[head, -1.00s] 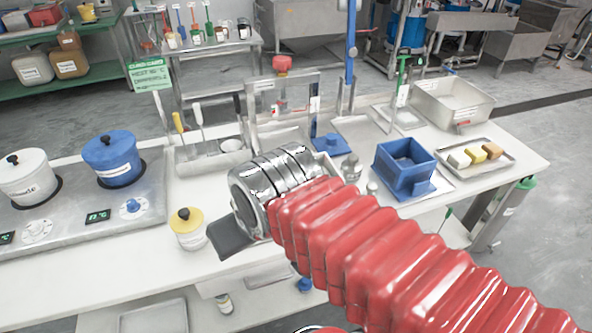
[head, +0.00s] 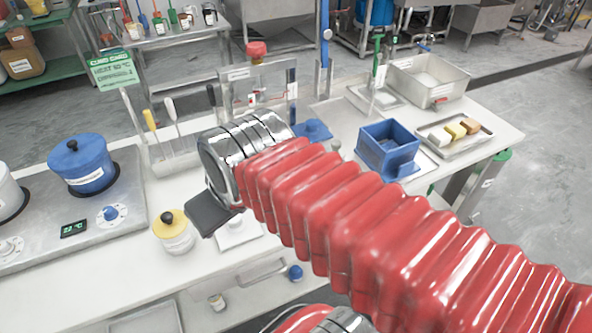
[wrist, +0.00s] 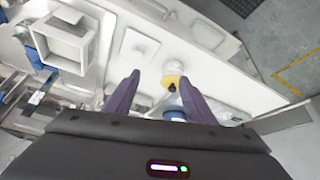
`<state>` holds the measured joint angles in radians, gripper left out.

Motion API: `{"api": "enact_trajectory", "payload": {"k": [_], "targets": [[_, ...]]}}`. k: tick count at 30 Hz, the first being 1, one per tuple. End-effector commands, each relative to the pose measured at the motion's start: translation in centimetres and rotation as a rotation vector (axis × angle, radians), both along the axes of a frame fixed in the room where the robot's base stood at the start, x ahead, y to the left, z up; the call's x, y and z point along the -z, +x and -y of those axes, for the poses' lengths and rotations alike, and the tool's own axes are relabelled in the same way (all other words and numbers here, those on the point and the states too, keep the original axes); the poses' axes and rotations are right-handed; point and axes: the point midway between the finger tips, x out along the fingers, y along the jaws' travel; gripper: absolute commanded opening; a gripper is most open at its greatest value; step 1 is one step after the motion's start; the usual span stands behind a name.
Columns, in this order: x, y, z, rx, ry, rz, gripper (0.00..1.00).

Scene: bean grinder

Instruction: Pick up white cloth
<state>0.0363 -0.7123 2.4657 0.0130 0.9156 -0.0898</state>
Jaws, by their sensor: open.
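A flat white square piece (head: 238,232), possibly the white cloth, lies on the white counter just right of my gripper's dark end (head: 209,213). It is partly hidden by my arm, and I cannot tell for sure that it is fabric. In the wrist view a similar pale square (wrist: 140,46) lies beyond and left of the fingertips. My gripper (wrist: 160,82) is open and empty, its two purple-grey fingers apart.
The yellow-lidded jar (head: 173,232) stands upright left of my gripper. A blue pot (head: 82,165) sits on the hotplate at left. A blue square container (head: 388,150) and a tray (head: 432,146) with small blocks stand at right. The counter front is mostly clear.

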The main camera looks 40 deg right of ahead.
Motion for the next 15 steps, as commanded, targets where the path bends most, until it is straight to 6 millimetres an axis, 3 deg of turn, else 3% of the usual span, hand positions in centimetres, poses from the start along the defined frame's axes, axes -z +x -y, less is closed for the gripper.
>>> {"api": "enact_trajectory", "payload": {"k": [6,15], "targets": [[-1.3,2.8,2.8,-0.114,-0.080,-0.069,0.66],[-2.4,7.5,7.9,-0.346,-0.177,-0.180,0.66]]}}
